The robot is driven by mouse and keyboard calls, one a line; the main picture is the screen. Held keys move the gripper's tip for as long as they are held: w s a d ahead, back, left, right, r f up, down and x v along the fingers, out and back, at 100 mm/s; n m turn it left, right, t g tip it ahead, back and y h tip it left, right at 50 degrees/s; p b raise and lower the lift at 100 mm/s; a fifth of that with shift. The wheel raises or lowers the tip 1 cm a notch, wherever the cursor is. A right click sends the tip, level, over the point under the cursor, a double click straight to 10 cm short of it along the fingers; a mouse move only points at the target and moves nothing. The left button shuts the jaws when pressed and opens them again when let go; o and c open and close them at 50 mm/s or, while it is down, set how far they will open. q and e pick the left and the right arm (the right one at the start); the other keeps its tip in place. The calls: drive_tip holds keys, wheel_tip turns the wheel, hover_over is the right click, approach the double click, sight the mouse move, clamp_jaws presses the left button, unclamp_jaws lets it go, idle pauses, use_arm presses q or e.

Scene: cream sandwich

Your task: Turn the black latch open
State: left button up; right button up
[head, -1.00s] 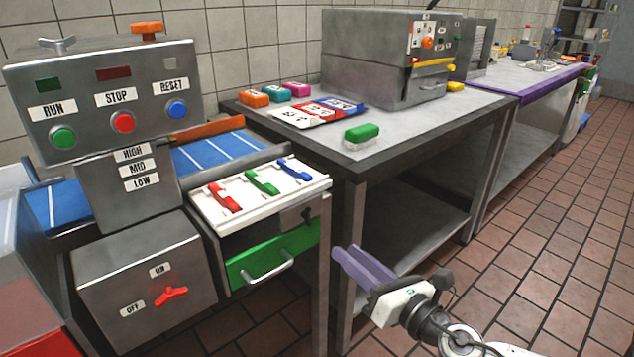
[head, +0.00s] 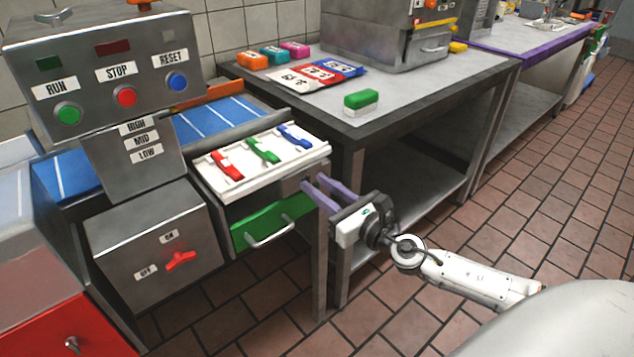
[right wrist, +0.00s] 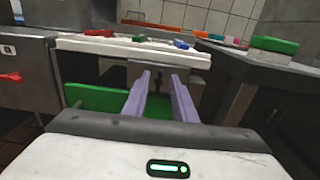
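The black latch, on the grey metal plate under the white tray (head: 232,184) at the machine's front right corner, is hidden by my gripper in the head view. In the right wrist view a small dark part that looks like the latch (right wrist: 159,80) shows between the fingertips. My right gripper (head: 312,182) has two purple fingers, apart and empty, pointing at that plate. I cannot tell whether the fingers touch the latch. The right gripper also shows in the right wrist view (right wrist: 160,76). My left gripper is out of view.
A green drawer front (head: 270,222) with a metal handle sits below the tray, close to the fingers. Red, green and blue levers lie on the tray. A grey table (head: 415,90) stands just right. A box with a red switch (head: 181,260) is left. The tiled floor is clear.

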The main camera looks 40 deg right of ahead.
drive_tip(key=shift+w+a, duration=0.1)
drive_tip(key=shift+w, duration=0.4)
clamp_jaws()
